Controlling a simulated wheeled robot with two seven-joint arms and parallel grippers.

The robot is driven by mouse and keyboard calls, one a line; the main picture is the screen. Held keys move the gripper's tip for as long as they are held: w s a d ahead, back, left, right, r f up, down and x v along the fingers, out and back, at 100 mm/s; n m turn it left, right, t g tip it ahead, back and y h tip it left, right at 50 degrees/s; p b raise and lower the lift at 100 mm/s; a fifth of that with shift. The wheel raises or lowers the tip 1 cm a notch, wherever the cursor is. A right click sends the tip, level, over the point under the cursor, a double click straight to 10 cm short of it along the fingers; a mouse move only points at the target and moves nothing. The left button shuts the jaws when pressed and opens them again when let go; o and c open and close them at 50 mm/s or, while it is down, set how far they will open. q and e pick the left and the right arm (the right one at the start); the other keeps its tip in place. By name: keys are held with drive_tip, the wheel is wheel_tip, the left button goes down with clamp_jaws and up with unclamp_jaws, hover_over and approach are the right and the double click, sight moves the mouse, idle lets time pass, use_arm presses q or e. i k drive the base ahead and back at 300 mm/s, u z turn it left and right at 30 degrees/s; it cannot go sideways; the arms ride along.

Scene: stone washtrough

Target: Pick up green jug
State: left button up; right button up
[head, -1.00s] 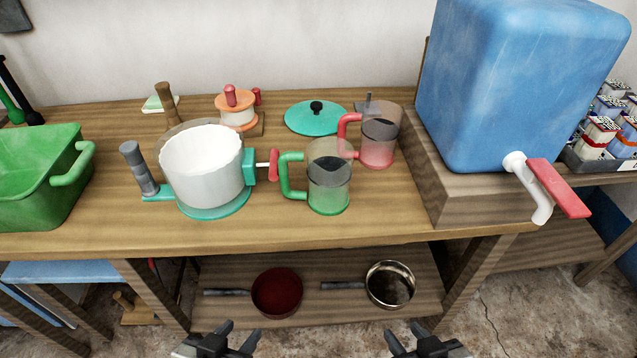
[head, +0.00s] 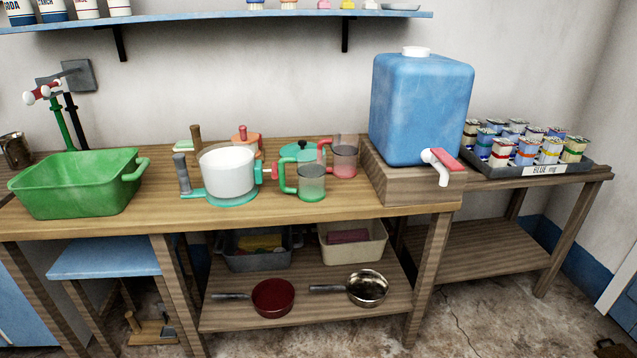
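The green jug (head: 309,184) is a clear, grey-tinted jug with a green base and a green handle on its left side. It stands upright on the wooden counter (head: 330,209) near the front edge. Right behind it stands a similar jug with a red handle (head: 345,160). To its left is a white pot in a clear container with a teal base (head: 229,174), whose red-tipped knob is close to the green handle. Neither of my grippers shows in the head view now.
A blue water tank with a red-levered tap (head: 420,110) stands on a wooden block at right. A teal lid (head: 301,151) lies behind the jug. A green basin (head: 75,190) is at left. Two pans (head: 272,297) and two bins (head: 352,248) occupy the lower shelf. A wall shelf hangs above.

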sight(312, 165)
drive_tip(key=z, duration=0.6)
drive_tip(key=i, duration=1.4)
drive_tip(key=u, duration=0.45)
